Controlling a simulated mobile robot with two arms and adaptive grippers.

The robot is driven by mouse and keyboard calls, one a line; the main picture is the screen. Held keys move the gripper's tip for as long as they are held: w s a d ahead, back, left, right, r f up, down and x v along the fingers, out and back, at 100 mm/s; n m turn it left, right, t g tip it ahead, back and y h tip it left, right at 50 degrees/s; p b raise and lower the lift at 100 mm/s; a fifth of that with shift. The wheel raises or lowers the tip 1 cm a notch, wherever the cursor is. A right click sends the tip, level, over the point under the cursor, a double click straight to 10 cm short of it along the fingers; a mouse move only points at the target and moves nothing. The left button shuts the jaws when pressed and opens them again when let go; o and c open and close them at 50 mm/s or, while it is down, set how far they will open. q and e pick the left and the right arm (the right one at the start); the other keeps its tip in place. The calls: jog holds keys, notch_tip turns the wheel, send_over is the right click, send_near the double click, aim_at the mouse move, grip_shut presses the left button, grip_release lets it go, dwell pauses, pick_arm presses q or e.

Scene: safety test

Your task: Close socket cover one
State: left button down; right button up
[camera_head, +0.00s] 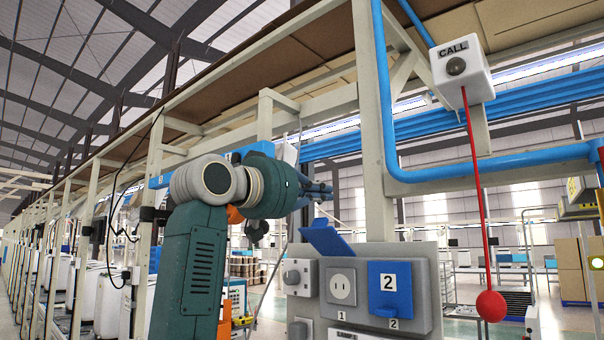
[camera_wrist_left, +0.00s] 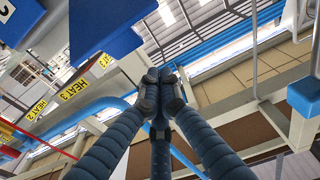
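Socket one (camera_head: 342,289), a pale outlet labelled 1, sits on the grey panel with its blue cover (camera_head: 325,239) standing open, tilted up above it. In the left wrist view a blue flap, apparently this cover (camera_wrist_left: 104,22), fills the top. Socket two's blue cover (camera_head: 389,281), marked 2, is down; it seems to show at the wrist view's upper left corner (camera_wrist_left: 18,20). My left gripper (camera_head: 326,191) is above the open cover, with a visible gap in the head view. In the wrist view its ribbed fingers (camera_wrist_left: 160,92) meet at the tips, with nothing seen between them. My right gripper is not in view.
A grey knob (camera_head: 293,277) is left of socket one. A white CALL box (camera_head: 460,68) hangs at upper right, with a red cord and red ball (camera_head: 491,306) right of the panel. A blue pipe (camera_head: 383,100) and a cream post (camera_head: 371,120) rise behind the panel.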

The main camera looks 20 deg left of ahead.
aim_at(314, 227)
pick_arm(q)
jog(key=f, duration=0.1)
jog(key=s+a+f, duration=0.1)
jog(key=shift+s+f, duration=0.3)
jog(key=shift+s+a+f, duration=0.1)
jog(key=shift+s+f, duration=0.05)
jog(key=shift+s, duration=0.05)
jog(key=shift+f, duration=0.2)
jog(key=shift+w+d, duration=0.1)
jog(key=shift+d, duration=0.15)
jog(key=shift+a, duration=0.1)
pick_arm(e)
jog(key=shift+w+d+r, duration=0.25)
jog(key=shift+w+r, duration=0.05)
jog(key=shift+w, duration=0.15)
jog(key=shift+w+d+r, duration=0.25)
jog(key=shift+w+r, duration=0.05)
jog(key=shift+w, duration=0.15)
